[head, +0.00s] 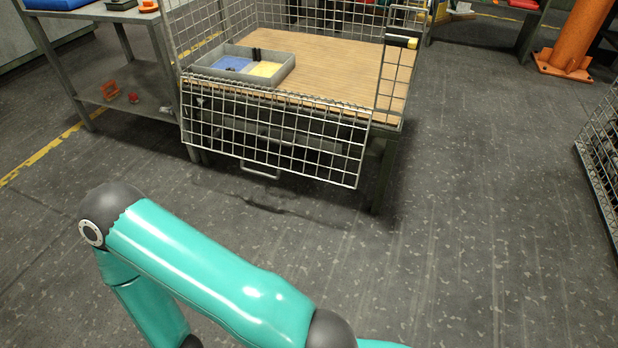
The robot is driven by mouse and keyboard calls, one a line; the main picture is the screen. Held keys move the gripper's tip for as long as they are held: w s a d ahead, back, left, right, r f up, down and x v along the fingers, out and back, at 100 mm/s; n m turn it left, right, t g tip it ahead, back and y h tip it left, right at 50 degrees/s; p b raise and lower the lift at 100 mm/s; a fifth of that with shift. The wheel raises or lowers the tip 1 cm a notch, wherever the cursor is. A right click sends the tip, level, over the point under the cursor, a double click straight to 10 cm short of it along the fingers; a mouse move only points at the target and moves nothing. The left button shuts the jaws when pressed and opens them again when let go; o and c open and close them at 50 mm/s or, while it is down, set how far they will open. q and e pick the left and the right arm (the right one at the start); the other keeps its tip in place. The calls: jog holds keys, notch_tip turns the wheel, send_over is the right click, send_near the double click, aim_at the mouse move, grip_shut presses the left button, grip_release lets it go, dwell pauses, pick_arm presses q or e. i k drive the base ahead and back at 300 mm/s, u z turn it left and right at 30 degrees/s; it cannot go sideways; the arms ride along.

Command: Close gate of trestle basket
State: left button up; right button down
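The trestle basket has a wooden floor (350,66) and wire mesh walls (199,28). Its front mesh gate (275,132) hangs folded down in front of the basket, below the floor's front edge, so the front is open. A small wire handle (260,170) shows at the gate's lower edge. A narrow mesh panel (397,78) with a black and yellow latch piece (401,41) stands upright at the front right corner. A teal arm of mine crosses the bottom of the view. Neither of my grippers shows.
A grey tray (284,73) with blue and yellow sections sits inside the basket at the left. A grey shelf table (122,95) stands to the left. An orange post (574,45) and a mesh container (603,150) are at the right. The floor before the basket is clear.

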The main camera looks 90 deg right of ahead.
aim_at(242, 160)
jog(key=z, duration=0.05)
jog(key=k, duration=0.6)
jog(key=u, duration=1.35)
jog(key=i, duration=0.1)
jog(key=z, duration=3.15)
jog(key=i, duration=0.6)
jog(key=u, duration=0.1)
jog(key=k, duration=0.7)
jog(key=z, duration=0.15)
jog(key=i, duration=1.05)
